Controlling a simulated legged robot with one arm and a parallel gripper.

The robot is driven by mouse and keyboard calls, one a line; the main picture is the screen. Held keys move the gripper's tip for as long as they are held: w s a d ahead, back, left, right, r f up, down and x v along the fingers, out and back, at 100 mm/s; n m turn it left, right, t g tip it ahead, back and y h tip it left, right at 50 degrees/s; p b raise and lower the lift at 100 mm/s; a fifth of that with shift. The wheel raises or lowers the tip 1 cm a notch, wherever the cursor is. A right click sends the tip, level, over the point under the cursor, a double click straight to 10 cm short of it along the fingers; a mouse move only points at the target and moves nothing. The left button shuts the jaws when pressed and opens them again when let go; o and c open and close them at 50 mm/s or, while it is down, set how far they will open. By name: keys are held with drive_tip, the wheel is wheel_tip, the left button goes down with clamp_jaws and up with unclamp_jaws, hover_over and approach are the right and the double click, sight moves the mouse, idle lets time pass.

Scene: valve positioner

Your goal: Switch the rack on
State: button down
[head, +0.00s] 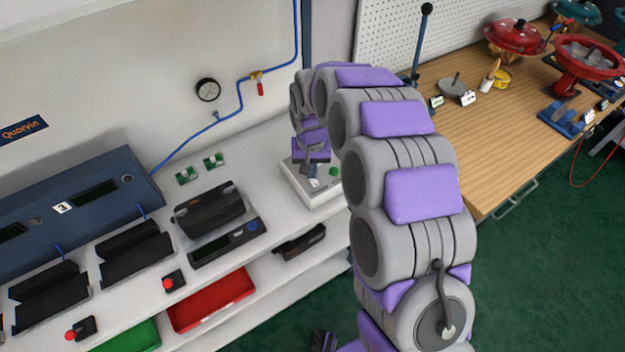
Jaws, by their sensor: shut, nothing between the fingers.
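My arm reaches from the lower right over to the white bench. My gripper (311,169) is shut and empty, pointing down over a pale box (317,199) at the bench's right end. The box has a green round button (334,171) on its top, just right of the fingers. A small dark and white part (314,183) shows on the box below the fingertips. Whether the fingers touch the box cannot be told. The arm hides part of the box's far side.
A blue-grey unit (135,185) with displays stands at the bench's back left. Black cradles, a black case (209,211) and red-knobbed switches (174,281) lie along the bench. A gauge (208,90) and blue pipe are on the wall. A wooden workbench (510,140) stands right.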

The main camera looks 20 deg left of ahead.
drive_tip(key=shift+f, duration=0.4)
idle(0.3)
drive_tip(key=shift+r+p, duration=1.6)
drive_tip(key=shift+r, duration=1.95)
drive_tip(key=shift+d, duration=0.1)
drive_tip(key=s+d+r+m, duration=0.1)
drive_tip(key=s+d+r, duration=0.5)
drive_tip(key=d, duration=0.4)
drive_tip(key=s+d+r+m, duration=0.1)
drive_tip(key=s+d+r, duration=0.5)
drive_tip(key=d, duration=0.4)
drive_tip(key=s+d+m+g, duration=0.1)
drive_tip(key=s+d, duration=0.4)
drive_tip(key=s, duration=0.5)
drive_tip(key=s+d+m, duration=0.1)
drive_tip(key=s+d, duration=0.4)
drive_tip(key=s, duration=0.6)
drive_tip(key=shift+s+d+r+g, duration=0.25)
drive_tip(key=shift+d+r+g, duration=0.15)
